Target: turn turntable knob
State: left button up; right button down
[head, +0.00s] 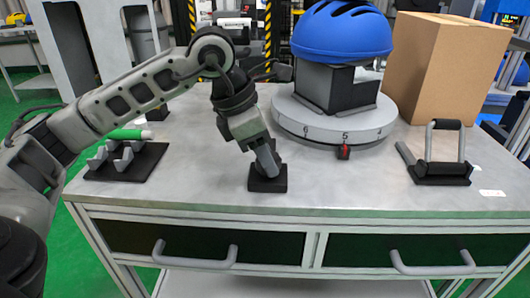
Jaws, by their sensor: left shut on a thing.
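The turntable (320,128) is a round light-grey disc with numbers on its rim, standing at the back middle of the table. The number 5 faces front, above a small red and black pointer (344,152). A blue helmet (342,32) sits on a dark block (335,88) on the disc. My left gripper (267,167) points down in front of the turntable, to its left. It is shut on the turntable knob, on a small black square base (267,184). The fingers hide most of the knob. My right gripper is not in view.
A cardboard box (433,66) stands at the back right. A black stand with a grey handle (442,172) is at the right. The table (340,195) is clear at the front middle.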

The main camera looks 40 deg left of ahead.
pick_arm(q)
jog(key=shift+r+m+g+h, duration=0.1)
jog(key=shift+m+g+h, duration=0.25)
jog(key=shift+m, duration=1.05)
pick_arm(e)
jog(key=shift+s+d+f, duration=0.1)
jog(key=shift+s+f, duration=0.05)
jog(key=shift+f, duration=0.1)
pick_arm(q)
jog(key=o, duration=1)
jog(key=shift+c, duration=0.2)
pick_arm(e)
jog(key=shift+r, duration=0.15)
